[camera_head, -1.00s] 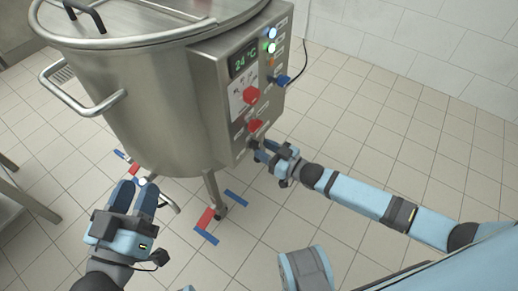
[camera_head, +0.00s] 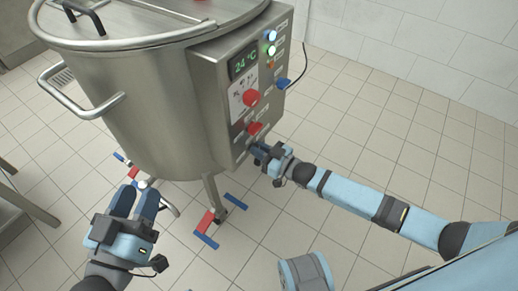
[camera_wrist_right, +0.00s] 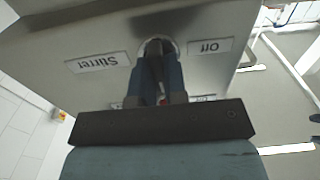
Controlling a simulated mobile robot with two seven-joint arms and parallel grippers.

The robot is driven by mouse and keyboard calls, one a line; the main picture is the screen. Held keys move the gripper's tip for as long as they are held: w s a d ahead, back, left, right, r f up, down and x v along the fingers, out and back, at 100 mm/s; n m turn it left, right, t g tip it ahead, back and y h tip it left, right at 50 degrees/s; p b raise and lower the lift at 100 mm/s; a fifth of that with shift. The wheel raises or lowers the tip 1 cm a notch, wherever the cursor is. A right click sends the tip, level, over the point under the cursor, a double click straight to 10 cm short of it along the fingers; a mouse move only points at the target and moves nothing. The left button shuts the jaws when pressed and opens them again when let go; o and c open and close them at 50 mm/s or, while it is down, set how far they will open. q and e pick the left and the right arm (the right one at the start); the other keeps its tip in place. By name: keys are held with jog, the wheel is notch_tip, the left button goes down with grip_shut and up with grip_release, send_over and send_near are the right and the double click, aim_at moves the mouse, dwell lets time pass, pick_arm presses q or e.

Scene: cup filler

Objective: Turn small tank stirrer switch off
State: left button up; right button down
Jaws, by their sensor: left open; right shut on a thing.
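The small steel tank (camera_head: 150,100) stands with a control box (camera_head: 212,95) on its right side. In the right wrist view, the stirrer switch (camera_wrist_right: 158,48) is a dark knob between a label reading "Stirrer" (camera_wrist_right: 98,62) and one reading "Off" (camera_wrist_right: 210,46), both upside down. My right gripper (camera_head: 262,150) is at the lower part of the box; its fingers (camera_wrist_right: 160,80) are shut on the switch and hide much of it. My left gripper (camera_head: 135,200) is open and empty, low in front of the tank.
The box also has a 24 °C display (camera_head: 243,63), two red knobs, one of them upper (camera_head: 250,97), and lit buttons (camera_head: 270,50). A blue plug with a cable (camera_head: 283,83) is at its edge. Red and blue floor marks (camera_head: 205,222) lie by a tank leg. The tiled floor right is clear.

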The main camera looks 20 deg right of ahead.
jog(key=shift+r+n+p, duration=0.1)
jog(key=shift+n+p, duration=0.4)
jog(key=shift+n, duration=0.1)
jog(key=n+p, duration=0.1)
jog(key=n, duration=0.2)
jog(key=shift+a+p, duration=0.1)
jog(key=shift+p, duration=0.3)
jog(key=n+p, duration=0.1)
jog(key=n, duration=0.2)
jog(key=shift+s+n, duration=0.1)
jog(key=shift+n, duration=0.3)
pick_arm(q)
jog(key=shift+s+a+r+t+y, duration=0.15)
jog(key=shift+a+r+t, duration=0.1)
jog(key=shift+r, duration=0.35)
jog(key=shift+w+a+r+t+y, duration=0.15)
jog(key=shift+a+r+t, duration=0.1)
jog(key=shift+r, duration=0.35)
pick_arm(e)
jog(key=shift+s+a+f+n, duration=0.1)
jog(key=shift+f+n, duration=0.1)
jog(key=shift+n, duration=2.25)
jog(key=shift+f+n, duration=0.2)
jog(key=shift+n, duration=2.25)
pick_arm(q)
jog(key=shift+s+d, duration=0.1)
jog(key=shift+f, duration=0.1)
pick_arm(e)
jog(key=c, duration=1.2)
grip_release()
